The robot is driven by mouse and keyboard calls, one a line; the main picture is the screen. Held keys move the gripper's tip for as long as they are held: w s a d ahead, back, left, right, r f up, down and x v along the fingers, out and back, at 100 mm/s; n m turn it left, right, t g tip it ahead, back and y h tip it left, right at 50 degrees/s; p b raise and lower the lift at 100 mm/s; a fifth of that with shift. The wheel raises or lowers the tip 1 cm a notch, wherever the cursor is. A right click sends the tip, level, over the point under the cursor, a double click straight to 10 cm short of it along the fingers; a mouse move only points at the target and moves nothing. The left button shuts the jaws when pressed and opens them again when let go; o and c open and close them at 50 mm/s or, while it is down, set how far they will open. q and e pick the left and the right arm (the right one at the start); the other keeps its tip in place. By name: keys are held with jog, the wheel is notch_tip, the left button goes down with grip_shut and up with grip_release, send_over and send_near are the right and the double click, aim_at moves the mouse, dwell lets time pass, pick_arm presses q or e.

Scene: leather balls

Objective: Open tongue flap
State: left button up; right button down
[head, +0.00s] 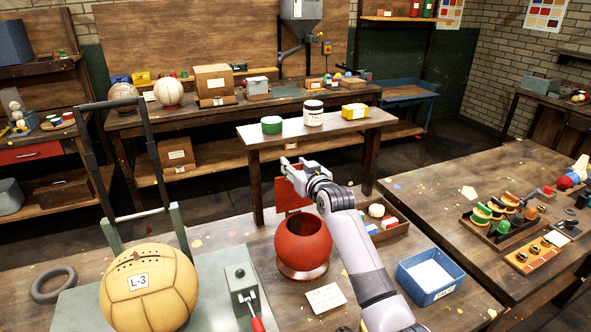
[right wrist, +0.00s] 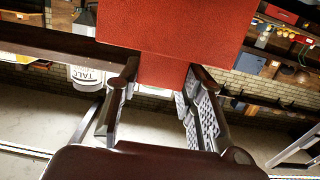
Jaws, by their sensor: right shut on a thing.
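A red leather ball (head: 303,243) sits on a ring stand on the near table, with a dark opening in its top. Its red tongue flap (head: 284,198) stands raised behind the opening. My right gripper (head: 290,164) is at the flap's upper end, shut on it. In the right wrist view the flap (right wrist: 165,35) fills the top middle, its narrower end between the fingers of my right gripper (right wrist: 162,78). My right forearm passes just right of the ball. The flap's join to the ball is partly hidden. My left gripper is not in view.
A tan ball (head: 150,290) labelled L-3 sits in a frame at the left, beside a green lever box (head: 240,278) with a red handle. A blue bin (head: 430,274) and a paper card (head: 326,298) lie near my arm. A raised shelf (head: 340,130) stands behind the flap.

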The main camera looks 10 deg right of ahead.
jog(key=shift+r, duration=0.15)
jog(key=c, duration=1.4)
grip_release()
jog(key=shift+w, duration=0.1)
jog(key=shift+c, duration=0.2)
jog(key=o, duration=0.4)
jog(key=shift+w, duration=0.1)
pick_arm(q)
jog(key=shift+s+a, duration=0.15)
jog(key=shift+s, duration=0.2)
pick_arm(e)
jog(key=shift+s+d, duration=0.1)
jog(key=shift+s, duration=0.6)
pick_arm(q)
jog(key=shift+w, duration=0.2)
pick_arm(e)
jog(key=v, duration=1)
jog(key=shift+s, duration=0.4)
